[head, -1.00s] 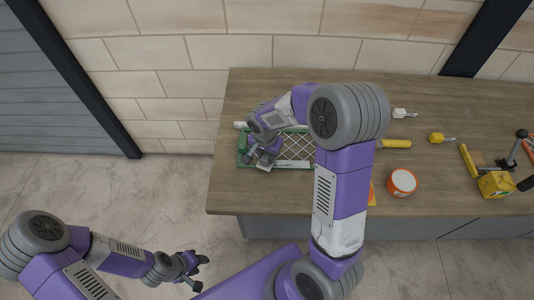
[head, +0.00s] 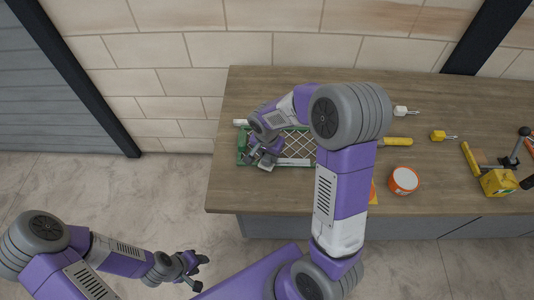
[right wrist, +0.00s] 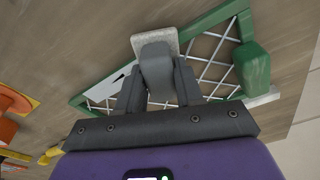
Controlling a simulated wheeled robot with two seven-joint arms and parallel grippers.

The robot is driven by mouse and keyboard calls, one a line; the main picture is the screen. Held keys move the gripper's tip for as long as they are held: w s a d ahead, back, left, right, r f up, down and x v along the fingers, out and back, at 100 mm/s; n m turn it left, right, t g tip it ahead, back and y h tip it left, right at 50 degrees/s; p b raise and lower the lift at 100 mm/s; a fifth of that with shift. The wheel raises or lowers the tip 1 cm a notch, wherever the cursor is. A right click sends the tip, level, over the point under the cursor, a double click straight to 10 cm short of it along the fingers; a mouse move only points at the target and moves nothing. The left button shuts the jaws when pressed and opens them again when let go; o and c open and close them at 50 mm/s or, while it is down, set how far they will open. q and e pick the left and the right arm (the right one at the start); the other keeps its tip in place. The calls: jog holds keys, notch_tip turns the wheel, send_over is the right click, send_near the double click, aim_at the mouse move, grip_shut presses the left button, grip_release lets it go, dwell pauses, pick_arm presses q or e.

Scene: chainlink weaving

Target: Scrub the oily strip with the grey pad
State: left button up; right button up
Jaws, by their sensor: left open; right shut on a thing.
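The grey pad (right wrist: 154,36) is a small light block held in my right gripper (right wrist: 156,62), which is shut on it. In the head view the right gripper (head: 262,156) is at the left part of a green frame (head: 243,147) with a chainlink mesh (head: 297,144), and the pad (head: 266,168) is at the frame's front edge. A pale strip (head: 295,162) runs along that edge and also shows in the right wrist view (right wrist: 108,88) with a dark mark; I cannot tell whether the pad touches it. My left gripper (head: 196,270) is open and empty, off the table.
An orange-rimmed white tub (head: 403,180), a yellow-handled tool (head: 396,142) and a yellow box (head: 498,182) lie right of the frame on the wooden table (head: 440,205). A tiled wall (head: 300,48) stands behind.

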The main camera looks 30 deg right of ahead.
jog(key=shift+s+d, duration=0.4)
jog(key=shift+d, duration=0.25)
jog(key=shift+s+d, duration=0.4)
jog(key=shift+d, duration=0.2)
jog(key=shift+b, duration=0.4)
jog(key=shift+a, duration=0.1)
jog(key=shift+w+a, duration=0.5)
jog(key=shift+a, duration=0.2)
jog(key=shift+w+a, duration=0.45)
jog(key=shift+a, duration=0.2)
jog(key=shift+s+d+f+b, duration=0.1)
jog(key=shift+s+d+b, duration=0.15)
jog(key=shift+s+d, duration=0.4)
jog(key=shift+s+d+b, duration=0.25)
jog(key=shift+s+d, duration=0.1)
jog(key=shift+d, duration=0.45)
